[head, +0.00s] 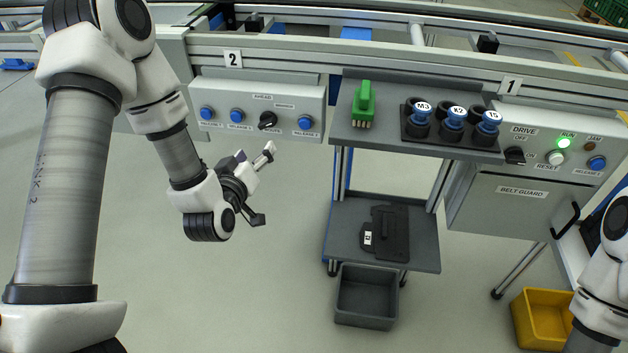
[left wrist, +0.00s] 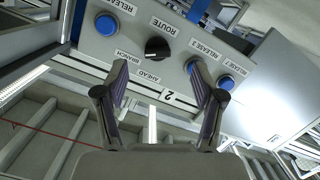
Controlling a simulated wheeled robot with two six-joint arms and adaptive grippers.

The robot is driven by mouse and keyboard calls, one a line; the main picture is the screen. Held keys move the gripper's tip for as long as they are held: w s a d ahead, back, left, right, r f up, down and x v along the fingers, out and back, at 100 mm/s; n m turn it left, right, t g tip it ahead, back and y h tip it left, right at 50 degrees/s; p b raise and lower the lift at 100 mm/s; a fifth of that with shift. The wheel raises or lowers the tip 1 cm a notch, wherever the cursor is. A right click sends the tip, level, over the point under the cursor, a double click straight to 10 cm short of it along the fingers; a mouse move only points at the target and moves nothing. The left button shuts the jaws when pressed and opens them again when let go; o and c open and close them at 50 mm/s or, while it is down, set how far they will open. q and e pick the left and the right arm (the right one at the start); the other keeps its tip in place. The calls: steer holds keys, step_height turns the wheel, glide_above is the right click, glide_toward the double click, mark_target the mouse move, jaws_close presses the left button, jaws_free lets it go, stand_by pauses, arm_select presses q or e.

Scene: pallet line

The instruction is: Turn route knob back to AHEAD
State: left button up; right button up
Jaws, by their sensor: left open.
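The route knob (head: 267,120) is a small black knob on the front of the grey box marked 2 (head: 228,95), with AHEAD printed above it and BRANCH to its upper right. In the left wrist view the knob (left wrist: 157,48) shows upside down, between the ROUTE label and the AHEAD and BRANCH labels. I cannot tell for sure which label it points at. My left gripper (head: 264,185) is open and empty, in front of and below the box. In the wrist view its fingers are spread either side of the knob's line, apart from it. My right gripper is out of view.
Blue buttons (head: 237,115) sit beside the knob on the same panel. To the right, a grey shelf (head: 350,130) holds a green part (head: 363,103) and blue-topped pieces (head: 453,118). A second control box (head: 545,130) stands further right. The floor below the gripper is clear.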

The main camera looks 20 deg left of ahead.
mark_target(265, 126)
arm_select(q)
steer(key=shift+n+t+y, duration=0.5)
steer(key=shift+n+t, duration=0.2)
steer(key=shift+t, duration=0.1)
steer(key=b+x, duration=0.1)
steer(key=x, duration=0.2)
steer(key=b+x, duration=0.2)
steer(key=x, duration=0.1)
steer(key=b+x, duration=0.1)
steer(key=x, duration=0.2)
steer(key=shift+a+r, duration=0.1)
steer(key=shift+r, duration=0.2)
steer(key=c, duration=1.1)
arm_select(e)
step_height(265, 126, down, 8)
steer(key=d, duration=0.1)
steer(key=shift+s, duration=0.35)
